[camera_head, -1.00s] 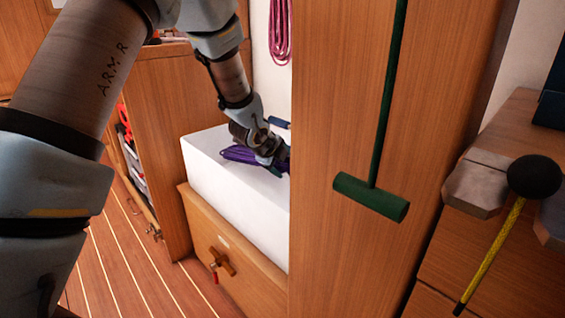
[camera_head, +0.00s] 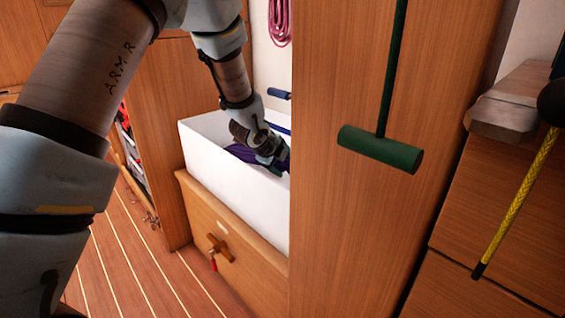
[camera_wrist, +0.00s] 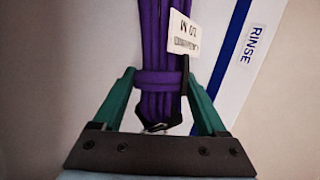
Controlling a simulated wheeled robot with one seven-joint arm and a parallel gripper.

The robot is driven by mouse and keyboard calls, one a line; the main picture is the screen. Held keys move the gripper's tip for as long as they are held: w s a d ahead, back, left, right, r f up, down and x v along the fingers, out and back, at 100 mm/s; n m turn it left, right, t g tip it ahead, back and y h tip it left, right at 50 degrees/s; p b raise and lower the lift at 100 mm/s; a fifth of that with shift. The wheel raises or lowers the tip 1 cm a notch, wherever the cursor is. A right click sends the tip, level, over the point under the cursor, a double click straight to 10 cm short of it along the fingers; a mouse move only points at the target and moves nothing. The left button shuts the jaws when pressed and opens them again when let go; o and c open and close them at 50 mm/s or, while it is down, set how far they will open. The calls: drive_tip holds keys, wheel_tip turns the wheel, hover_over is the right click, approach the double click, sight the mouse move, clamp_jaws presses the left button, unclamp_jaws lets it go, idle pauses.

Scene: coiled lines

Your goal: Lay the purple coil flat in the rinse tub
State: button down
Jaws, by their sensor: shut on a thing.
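The purple coil (camera_wrist: 160,60) is bundled cord with a white tag and a dark clip. My gripper (camera_wrist: 160,85), with green fingers, is shut on its wrapped end in the wrist view. In the head view the purple coil (camera_head: 243,153) and my gripper (camera_head: 272,153) are low at the opening of the white rinse tub (camera_head: 225,175). The front wall of the tub hides part of them. In the wrist view the rim of the rinse tub (camera_wrist: 235,75) carries a blue stripe and the word RINSE. Whether the coil touches the tub floor cannot be told.
A wooden cabinet panel (camera_head: 340,230) stands close to the right of the tub and hides its right end. A green T-handled tool (camera_head: 380,150) hangs in front of it. A pink coil (camera_head: 279,22) hangs on the wall behind. Another wooden cabinet (camera_head: 170,130) stands at left.

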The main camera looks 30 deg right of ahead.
drive_tip(key=shift+r, duration=0.1)
unclamp_jaws()
drive_tip(key=p+v, duration=0.2)
drive_tip(key=v, duration=0.8)
drive_tip(key=shift+a+r, duration=0.2)
drive_tip(key=shift+r, duration=0.1)
drive_tip(key=shift+s+r, duration=0.1)
